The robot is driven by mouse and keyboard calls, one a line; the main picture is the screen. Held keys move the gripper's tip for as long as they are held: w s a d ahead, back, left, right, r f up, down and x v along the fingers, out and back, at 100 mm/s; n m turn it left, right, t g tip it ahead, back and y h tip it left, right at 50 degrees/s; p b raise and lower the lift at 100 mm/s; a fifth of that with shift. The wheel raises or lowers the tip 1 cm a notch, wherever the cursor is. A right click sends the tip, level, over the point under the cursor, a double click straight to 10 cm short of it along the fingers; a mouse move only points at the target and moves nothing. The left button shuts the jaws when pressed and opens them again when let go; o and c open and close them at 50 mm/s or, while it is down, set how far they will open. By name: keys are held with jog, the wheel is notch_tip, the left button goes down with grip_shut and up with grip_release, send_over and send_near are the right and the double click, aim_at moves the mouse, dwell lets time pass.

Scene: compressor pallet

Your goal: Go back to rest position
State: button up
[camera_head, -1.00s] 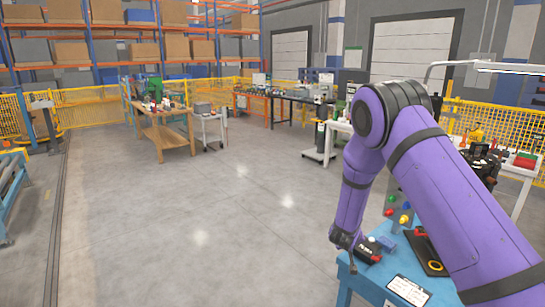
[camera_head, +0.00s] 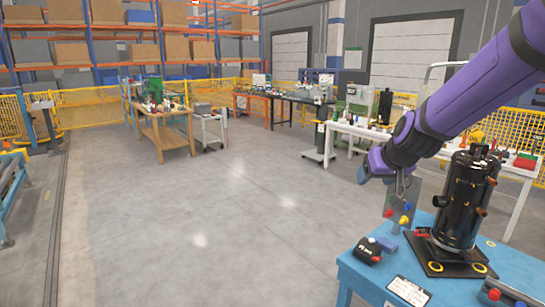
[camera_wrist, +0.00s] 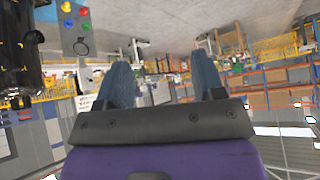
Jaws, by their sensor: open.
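My purple arm reaches in from the upper right in the head view, and my gripper (camera_head: 364,172) hangs above and to the left of the blue table (camera_head: 385,270). In the wrist view the gripper's two blue-grey fingers (camera_wrist: 163,85) stand apart with nothing between them. A black compressor (camera_head: 465,205) stands upright on a dark base plate on the blue table, to the right of the gripper and apart from it. The compressor also shows at the left edge of the wrist view (camera_wrist: 20,50).
A grey panel with coloured buttons (camera_head: 402,205) stands at the table's back edge. A small black device (camera_head: 368,252) and a clipboard (camera_head: 408,291) lie on the table. A white table (camera_head: 358,131) stands behind. The floor (camera_head: 200,220) on the left is clear.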

jog(key=s+d+r, duration=0.1)
jog(key=s+r, duration=0.1)
jog(key=s, duration=0.8)
jog(key=s+d+r+g+h, duration=0.1)
jog(key=s+d+r, duration=0.1)
jog(key=s, duration=0.8)
jog(key=s+d+r+g, duration=0.1)
jog(key=s+r, duration=0.3)
jog(key=s, duration=0.6)
jog(key=shift+s+d+m, duration=0.4)
jog(key=shift+d, duration=0.2)
